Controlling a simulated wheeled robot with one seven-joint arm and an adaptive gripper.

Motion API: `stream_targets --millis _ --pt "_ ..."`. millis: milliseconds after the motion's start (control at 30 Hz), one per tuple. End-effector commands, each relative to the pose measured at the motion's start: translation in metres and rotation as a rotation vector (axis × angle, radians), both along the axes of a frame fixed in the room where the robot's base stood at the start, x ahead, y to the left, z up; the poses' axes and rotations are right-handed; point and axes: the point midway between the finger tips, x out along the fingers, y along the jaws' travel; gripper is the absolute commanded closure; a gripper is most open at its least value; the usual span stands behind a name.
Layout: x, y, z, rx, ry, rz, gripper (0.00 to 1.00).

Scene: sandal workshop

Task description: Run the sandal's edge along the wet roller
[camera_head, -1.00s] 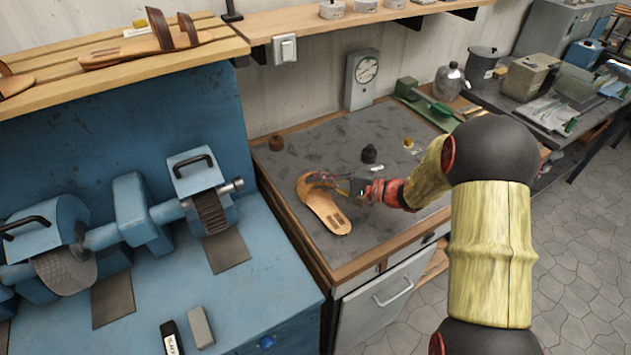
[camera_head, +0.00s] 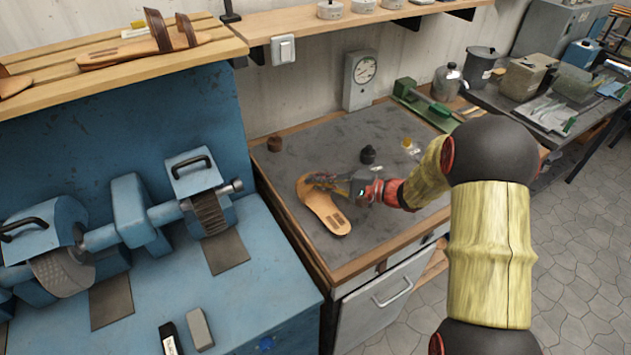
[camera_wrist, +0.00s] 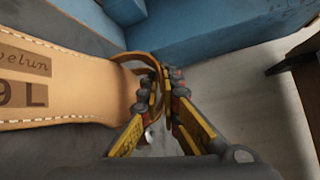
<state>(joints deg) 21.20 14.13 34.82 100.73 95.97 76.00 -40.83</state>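A tan leather sandal (camera_head: 325,211) lies on the dark top of the workbench, its heel toward the front. In the wrist view its insole (camera_wrist: 70,85), stamped "9 L", fills the left side, and a brown strap (camera_wrist: 140,57) loops beside it. My gripper (camera_head: 328,181) is at the sandal's far end. In the wrist view its fingers (camera_wrist: 163,88) are close together on the strap, with the strap between them. The fingers hide part of the strap. I cannot tell for sure which thing is the wet roller; a green device (camera_head: 424,108) stands at the back of the bench.
A blue machine (camera_head: 130,215) with rough wheels (camera_head: 210,214) stands left of the bench (camera_head: 300,150). The bench's front right is clear.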

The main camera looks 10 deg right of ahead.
Motion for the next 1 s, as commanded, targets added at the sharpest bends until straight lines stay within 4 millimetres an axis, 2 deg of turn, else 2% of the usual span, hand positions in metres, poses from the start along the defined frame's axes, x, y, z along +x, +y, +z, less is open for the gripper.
stream_targets --millis 1000 --pt "0.020 0.006 0.001 -0.009 0.015 -0.001 1.00"
